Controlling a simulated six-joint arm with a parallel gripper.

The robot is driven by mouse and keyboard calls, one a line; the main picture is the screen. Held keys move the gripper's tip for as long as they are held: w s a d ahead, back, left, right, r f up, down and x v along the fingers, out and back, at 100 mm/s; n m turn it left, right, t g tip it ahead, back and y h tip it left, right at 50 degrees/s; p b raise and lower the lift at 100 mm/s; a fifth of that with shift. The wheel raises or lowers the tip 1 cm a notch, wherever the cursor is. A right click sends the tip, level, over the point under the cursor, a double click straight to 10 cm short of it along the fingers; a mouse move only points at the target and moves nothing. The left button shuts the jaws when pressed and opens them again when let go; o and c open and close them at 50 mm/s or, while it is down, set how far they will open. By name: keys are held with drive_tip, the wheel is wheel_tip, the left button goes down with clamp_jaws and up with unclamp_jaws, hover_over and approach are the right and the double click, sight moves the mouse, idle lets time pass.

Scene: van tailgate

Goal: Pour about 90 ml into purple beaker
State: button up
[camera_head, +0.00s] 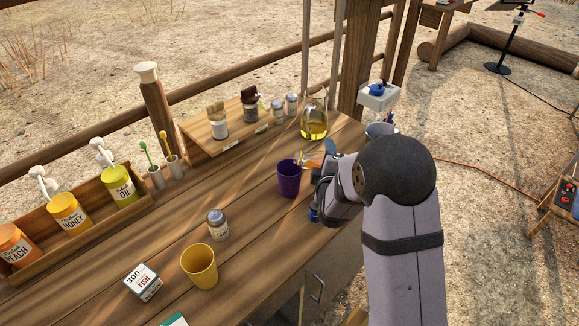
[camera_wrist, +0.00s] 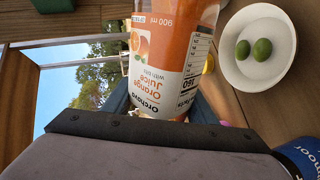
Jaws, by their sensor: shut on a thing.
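The purple beaker (camera_head: 288,178) stands upright on the wooden table, just left of my gripper (camera_head: 324,182) in the head view. My gripper (camera_wrist: 160,112) is shut on an orange juice bottle (camera_wrist: 172,45), whose label is upside down in the wrist view. The bottle is mostly hidden behind my arm in the head view. I cannot tell its tilt or its liquid level. The beaker's inside looks dark, and no stream into it is visible.
A glass jug (camera_head: 314,118) with yellow liquid stands behind the beaker. A yellow cup (camera_head: 199,266) and a spice jar (camera_head: 217,225) stand to the left. A white dish (camera_wrist: 266,73) holds two green fruits in the wrist view.

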drive_tip(key=shift+r+n+h+p, duration=0.4)
drive_tip(key=shift+r+n+p, duration=0.5)
drive_tip(key=shift+p, duration=0.4)
drive_tip(key=shift+a+r+p, duration=0.15)
drive_tip(key=shift+r+p, duration=0.05)
drive_tip(key=shift+p, duration=0.15)
idle(1.1)
drive_tip(key=shift+w+r+n, duration=0.1)
drive_tip(key=shift+r+n, duration=0.05)
drive_tip(key=shift+n, duration=0.25)
idle(0.8)
drive_tip(key=f+m+b, duration=0.1)
drive_tip(key=b, duration=0.1)
drive_tip(key=f+m+y+b, duration=0.1)
drive_tip(key=m, duration=0.1)
drive_tip(key=shift+d+f+b, duration=0.15)
drive_tip(key=shift+d+b, duration=0.15)
drive_tip(key=shift+b, duration=0.05)
drive_tip(key=shift+d+m+y+b, duration=0.1)
drive_tip(key=shift+m+y+b, duration=0.25)
drive_tip(key=shift+m, duration=0.25)
